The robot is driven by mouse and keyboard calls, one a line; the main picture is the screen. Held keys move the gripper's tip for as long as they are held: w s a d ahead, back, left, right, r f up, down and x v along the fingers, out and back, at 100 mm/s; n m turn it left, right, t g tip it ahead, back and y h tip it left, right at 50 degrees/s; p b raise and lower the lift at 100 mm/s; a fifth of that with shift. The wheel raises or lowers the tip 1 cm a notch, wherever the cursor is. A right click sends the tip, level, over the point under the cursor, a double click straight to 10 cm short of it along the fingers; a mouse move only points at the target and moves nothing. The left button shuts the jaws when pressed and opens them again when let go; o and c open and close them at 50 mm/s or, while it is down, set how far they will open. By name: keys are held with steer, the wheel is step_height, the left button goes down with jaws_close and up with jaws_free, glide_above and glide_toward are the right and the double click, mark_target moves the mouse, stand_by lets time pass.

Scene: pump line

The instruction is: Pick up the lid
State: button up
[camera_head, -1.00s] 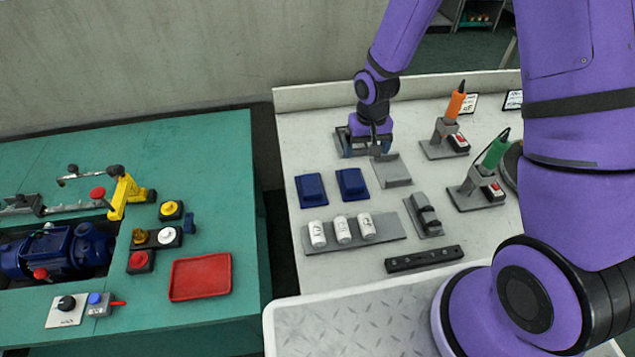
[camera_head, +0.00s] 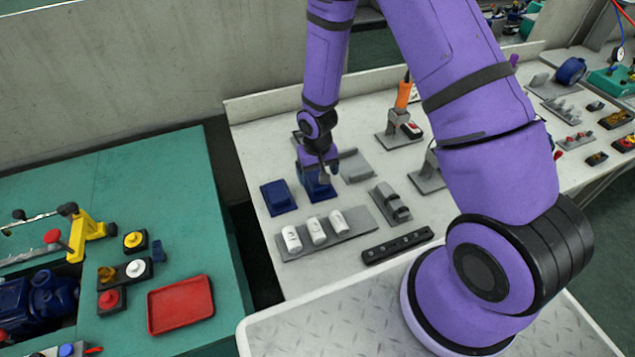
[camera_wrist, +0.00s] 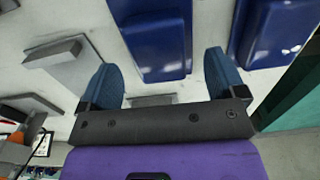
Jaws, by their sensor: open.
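Two dark blue, glossy, box-shaped pieces lie side by side on the white table; I take them for lids, though I cannot tell which one is meant. The left lid (camera_head: 278,197) is clear of my gripper and shows at the right of the wrist view (camera_wrist: 277,32). The right lid (camera_head: 318,188) is partly hidden under my gripper (camera_head: 319,172). In the wrist view, the open jaws of my gripper (camera_wrist: 160,72) stand on either side of the near end of this lid (camera_wrist: 158,45), with nothing held. Contact cannot be told.
A grey plate (camera_head: 350,232) with three white cylinders lies in front of the lids. A grey bracket (camera_head: 355,166) is close to the right of my gripper. A grey block holder (camera_head: 390,203), a black bar (camera_head: 398,245) and an orange tool (camera_head: 404,93) stand further right.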

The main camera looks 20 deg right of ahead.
steer(key=shift+f, duration=1.65)
steer(key=c, duration=0.6)
steer(key=shift+r, duration=0.1)
